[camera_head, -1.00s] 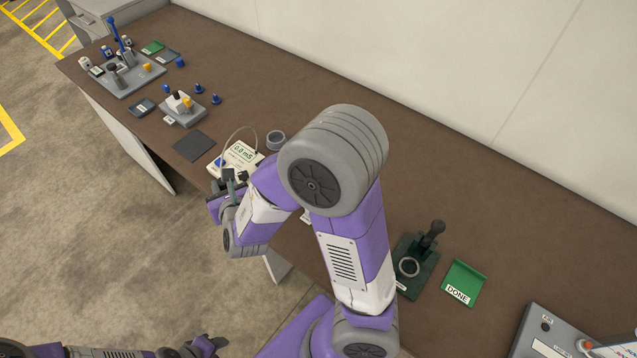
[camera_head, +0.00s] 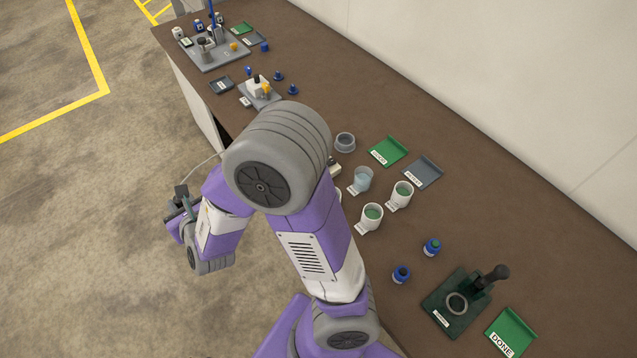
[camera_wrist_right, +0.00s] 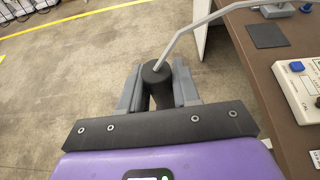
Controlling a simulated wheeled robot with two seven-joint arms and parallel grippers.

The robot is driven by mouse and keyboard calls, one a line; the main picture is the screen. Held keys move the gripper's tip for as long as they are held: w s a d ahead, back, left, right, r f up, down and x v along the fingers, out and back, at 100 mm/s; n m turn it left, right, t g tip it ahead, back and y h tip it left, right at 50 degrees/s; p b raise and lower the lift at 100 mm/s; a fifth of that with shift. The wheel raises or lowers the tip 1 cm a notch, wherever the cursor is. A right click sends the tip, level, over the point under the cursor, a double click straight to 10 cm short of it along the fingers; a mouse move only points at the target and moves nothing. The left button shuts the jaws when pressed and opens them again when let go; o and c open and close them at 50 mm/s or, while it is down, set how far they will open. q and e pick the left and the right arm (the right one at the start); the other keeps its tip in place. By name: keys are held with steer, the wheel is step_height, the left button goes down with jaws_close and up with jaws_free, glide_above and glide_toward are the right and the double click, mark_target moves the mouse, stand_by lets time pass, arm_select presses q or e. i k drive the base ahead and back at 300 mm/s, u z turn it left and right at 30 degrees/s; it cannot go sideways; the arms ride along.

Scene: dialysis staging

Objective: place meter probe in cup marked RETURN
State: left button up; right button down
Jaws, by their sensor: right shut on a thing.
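The meter probe (camera_wrist_right: 158,88) is a dark cylinder with a grey cable (camera_wrist_right: 205,22) leaving its top. My right gripper (camera_wrist_right: 157,78) is shut on it, with one finger on each side. In the head view my right gripper (camera_head: 180,207) is out over the floor, left of the table edge. The cream meter (camera_wrist_right: 302,84) with a blue knob is at the right of the wrist view. My left gripper is not in view.
A grey ring-shaped holder (camera_head: 345,142), a green tray (camera_head: 388,151) and a grey tray (camera_head: 423,172) lie behind the cups. My right arm hides part of the table.

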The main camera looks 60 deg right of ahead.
mark_target(400, 200)
steer(key=i, duration=0.95)
steer(key=z, duration=2.6)
